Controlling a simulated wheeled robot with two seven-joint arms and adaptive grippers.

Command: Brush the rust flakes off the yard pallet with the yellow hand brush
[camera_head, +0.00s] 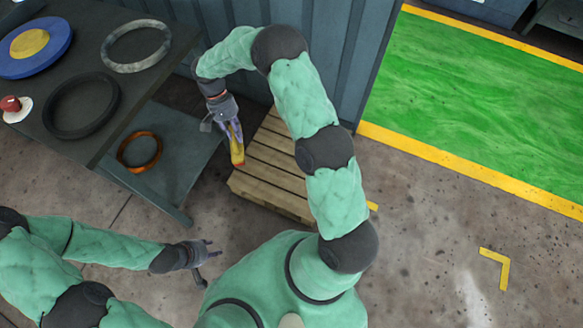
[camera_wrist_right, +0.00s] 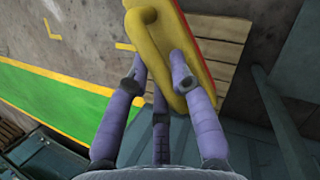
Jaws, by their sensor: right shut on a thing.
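The wooden yard pallet (camera_head: 262,178) lies on the floor in the middle of the head view, partly hidden by my right arm. My right gripper (camera_head: 231,131) is shut on the yellow hand brush (camera_head: 238,154), which hangs down at the pallet's left edge. I cannot tell whether the brush touches the pallet. In the right wrist view, the yellow brush (camera_wrist_right: 172,35) with red along its edge sits among the fingers (camera_wrist_right: 157,72), with pallet slats (camera_wrist_right: 218,62) behind it. No rust flakes can be made out. My left gripper (camera_head: 207,261) is open and empty, in front of the pallet.
A dark table (camera_head: 85,45) at the left holds a blue and yellow disc (camera_head: 48,48), rings and a red button (camera_head: 10,104). An orange ring (camera_head: 140,151) lies on its lower shelf. A ribbed grey-blue wall (camera_head: 340,50) stands behind the pallet. Floor at the right is clear.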

